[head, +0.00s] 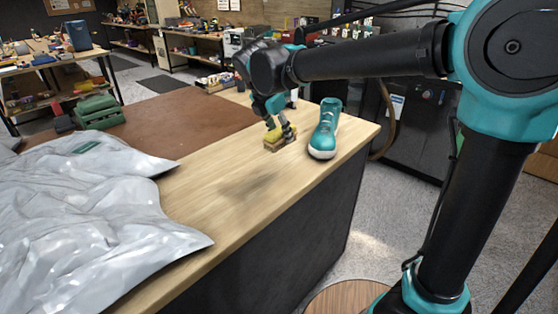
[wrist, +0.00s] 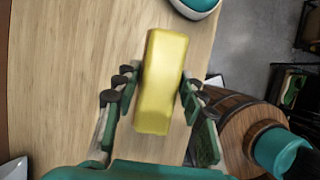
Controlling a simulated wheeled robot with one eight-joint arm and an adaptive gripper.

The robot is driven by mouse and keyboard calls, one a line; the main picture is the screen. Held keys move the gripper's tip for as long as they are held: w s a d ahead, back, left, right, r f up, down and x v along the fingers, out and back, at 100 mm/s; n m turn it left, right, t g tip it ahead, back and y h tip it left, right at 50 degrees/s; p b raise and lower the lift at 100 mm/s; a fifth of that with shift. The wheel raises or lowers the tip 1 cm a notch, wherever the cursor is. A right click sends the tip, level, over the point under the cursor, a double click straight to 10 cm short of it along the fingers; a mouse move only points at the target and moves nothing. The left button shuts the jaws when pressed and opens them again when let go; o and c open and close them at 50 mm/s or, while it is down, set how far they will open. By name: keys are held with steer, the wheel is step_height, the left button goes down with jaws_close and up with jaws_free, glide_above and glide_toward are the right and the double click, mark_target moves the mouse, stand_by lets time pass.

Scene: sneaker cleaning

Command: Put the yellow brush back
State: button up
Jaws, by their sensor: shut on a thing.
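The yellow brush (head: 273,135) is on or just above the wooden counter in the head view, left of the teal sneaker (head: 325,128). Its lower part looks tan; I cannot tell whether it touches the counter. In the wrist view the brush's smooth yellow back (wrist: 163,82) lies lengthwise between my fingers. My gripper (head: 281,132) points down and is shut on the brush; its fingers also show in the wrist view (wrist: 158,85). The sneaker's white-edged toe (wrist: 196,8) shows at the top of the wrist view.
The wooden counter (head: 225,195) has bare room in front of the brush. A grey plastic bag (head: 90,215) covers its near left. A green case (head: 96,112) lies on the brown surface behind. A barrel (wrist: 240,135) stands beside the counter in the wrist view.

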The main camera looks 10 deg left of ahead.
mark_target(270, 135)
step_height(270, 135, down, 10)
steer(key=shift+r, duration=0.15)
stand_by(0.3)
steer(key=o, duration=1)
steer(key=v, duration=1.2)
steer(key=shift+w, duration=0.1)
